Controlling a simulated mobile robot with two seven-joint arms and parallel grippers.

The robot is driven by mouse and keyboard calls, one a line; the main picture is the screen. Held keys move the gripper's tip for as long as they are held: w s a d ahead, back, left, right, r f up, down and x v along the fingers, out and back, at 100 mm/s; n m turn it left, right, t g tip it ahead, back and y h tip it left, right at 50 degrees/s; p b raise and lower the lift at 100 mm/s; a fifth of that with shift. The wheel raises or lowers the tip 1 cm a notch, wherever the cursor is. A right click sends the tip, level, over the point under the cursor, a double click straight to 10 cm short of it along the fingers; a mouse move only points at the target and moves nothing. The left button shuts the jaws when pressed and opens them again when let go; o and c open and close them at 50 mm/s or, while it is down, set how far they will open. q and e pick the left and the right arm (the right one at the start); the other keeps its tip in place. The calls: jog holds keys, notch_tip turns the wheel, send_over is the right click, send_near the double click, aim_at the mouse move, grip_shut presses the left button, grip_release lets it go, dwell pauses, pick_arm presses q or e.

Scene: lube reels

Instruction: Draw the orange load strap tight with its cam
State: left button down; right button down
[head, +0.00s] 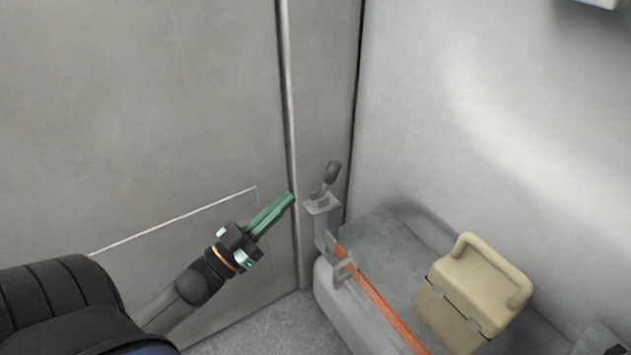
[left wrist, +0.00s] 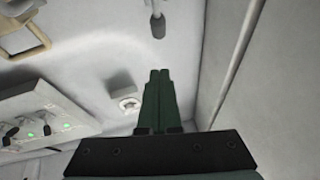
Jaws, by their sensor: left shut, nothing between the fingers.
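The orange strap (head: 380,302) runs from a metal bracket (head: 322,222) down along the grey ledge to the bottom edge of the head view. The cam lever, with a dark knob (head: 332,172), stands up and tilts slightly right on top of the bracket. My left gripper (head: 291,198), with green fingers, is shut and empty, just left of the bracket and apart from it. In the left wrist view the shut fingers (left wrist: 159,75) point up toward a dark knob (left wrist: 158,26) on a metal stem. The right gripper is not in view. The strap's far end is cut off.
A beige case (head: 473,290) with a handle sits on the grey ledge (head: 385,235) right of the strap. A grey wall with a vertical metal strip (head: 289,120) stands behind my left gripper. In the left wrist view, a panel (left wrist: 50,118) with green lights is at the left.

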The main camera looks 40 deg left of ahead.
aim_at(330, 169)
pick_arm(q)
jog(key=w, duration=0.2)
jog(key=w+d, duration=0.1)
jog(key=w, duration=0.4)
jog(key=shift+w+d+r+b, duration=0.2)
jog(key=shift+w+d+b, duration=0.15)
jog(key=shift+b, duration=0.05)
jog(key=shift+w+d+f, duration=0.1)
jog(key=shift+w+f, duration=0.05)
jog(key=shift+w, duration=0.25)
